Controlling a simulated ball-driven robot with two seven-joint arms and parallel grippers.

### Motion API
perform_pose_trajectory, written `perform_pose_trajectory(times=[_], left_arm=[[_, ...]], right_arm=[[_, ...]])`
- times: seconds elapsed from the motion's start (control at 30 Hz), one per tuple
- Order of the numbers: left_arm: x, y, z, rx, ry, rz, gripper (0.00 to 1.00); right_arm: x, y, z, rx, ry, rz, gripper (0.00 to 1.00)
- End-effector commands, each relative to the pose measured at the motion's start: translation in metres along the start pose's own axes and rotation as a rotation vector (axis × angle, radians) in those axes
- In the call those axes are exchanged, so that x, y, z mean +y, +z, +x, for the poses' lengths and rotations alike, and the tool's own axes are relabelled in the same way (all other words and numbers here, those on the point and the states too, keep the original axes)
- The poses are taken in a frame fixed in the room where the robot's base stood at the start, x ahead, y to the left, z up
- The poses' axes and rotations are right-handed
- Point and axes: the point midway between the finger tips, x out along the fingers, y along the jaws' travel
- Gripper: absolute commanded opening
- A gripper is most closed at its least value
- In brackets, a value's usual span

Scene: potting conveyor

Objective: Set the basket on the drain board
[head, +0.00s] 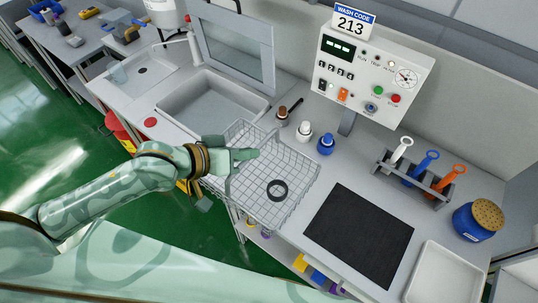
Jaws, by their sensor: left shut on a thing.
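A grey wire basket (297,182) is right of the sink, its near-left side over the counter's front edge. A black ring (277,190) lies inside it. My left gripper (229,168) is shut at the basket's left side, on its rim. The gripper hides part of that side. I cannot tell whether the basket rests on the counter or hangs just above it. A black, finely ribbed panel (358,236) lies flat and empty to the right of the basket; it looks like the drain board. My right gripper is not in view.
A sink (213,103) is left of the basket. A brush (287,111), white bottle (304,132) and blue bottle (326,144) stand close behind it. A control panel (372,76), tool rack (411,182), blue pot (477,221) and white tray (445,276) are farther right.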

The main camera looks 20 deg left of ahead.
Motion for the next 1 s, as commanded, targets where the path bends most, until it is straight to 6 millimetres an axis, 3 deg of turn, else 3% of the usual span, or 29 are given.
perform_pose_trajectory(times=[0.2, 0.5, 0.73, 1.0], left_arm=[[-0.013, -0.014, 0.046, 0.004, 0.001, 0.001, 0.00], [-0.040, -0.003, 0.097, 0.001, 0.000, 0.000, 0.00], [-0.048, -0.001, 0.113, 0.002, 0.000, -0.001, 0.00], [-0.064, 0.020, 0.128, 0.002, -0.002, 0.001, 0.00]], right_arm=[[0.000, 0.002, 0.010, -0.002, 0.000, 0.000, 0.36], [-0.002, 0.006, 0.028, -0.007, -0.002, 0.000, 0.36], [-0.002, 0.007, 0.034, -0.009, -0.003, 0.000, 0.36], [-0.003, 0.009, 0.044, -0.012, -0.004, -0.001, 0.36]])
